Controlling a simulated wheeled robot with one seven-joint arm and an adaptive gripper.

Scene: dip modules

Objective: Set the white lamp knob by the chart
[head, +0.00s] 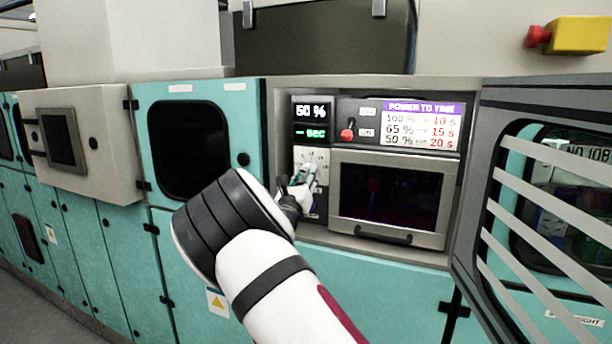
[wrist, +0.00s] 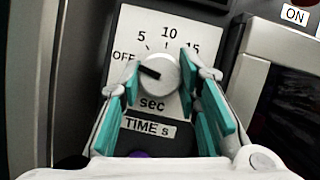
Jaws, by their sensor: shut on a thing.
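The white lamp knob (wrist: 157,76) sits on a white dial plate (wrist: 150,25) marked OFF, 5, 10, 15 and sec, above a TIME s label. Its dark pointer mark points left, towards OFF. My gripper (wrist: 160,82) is shut on the knob, with a teal-padded finger on either side. In the head view my gripper (head: 298,192) covers much of the dial. The chart (head: 421,124), headed POWER TO TIME, reads 100 % 10 s, 65 % 15 s, 50 % 20 s. The upper display (head: 311,111) reads 50 %; the green display (head: 311,133) shows a dash and sec.
A dark-windowed door (head: 390,197) with a handle is right of the dial. An open slatted door (head: 545,220) stands at the right. A red button on a yellow box (head: 577,36) is at upper right.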

